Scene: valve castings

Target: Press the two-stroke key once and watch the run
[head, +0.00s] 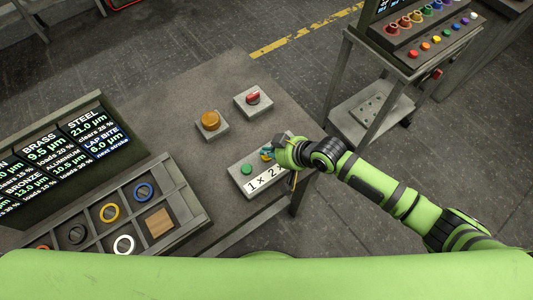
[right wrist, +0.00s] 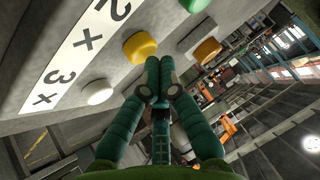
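The grey key box (head: 239,182) has a white strip marked 1×, 2× and more, partly hidden by my right arm. Its green key (head: 246,169) shows in the head view. In the right wrist view, the yellow key (right wrist: 139,46) sits beside the 2× mark and the white key (right wrist: 97,92) beside the 3× mark. My right gripper (right wrist: 159,66) has its fingers together and empty, with the tips close to the yellow key; I cannot tell whether they touch it. It also shows over the box in the head view (head: 267,153). My left gripper is out of view.
An orange dome button (head: 210,119) and a red switch (head: 253,97) stand on boxes behind the key box. A divided tray (head: 173,198) with rings and a display board (head: 60,150) lie left. A trolley (head: 400,65) with coloured buttons stands at right.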

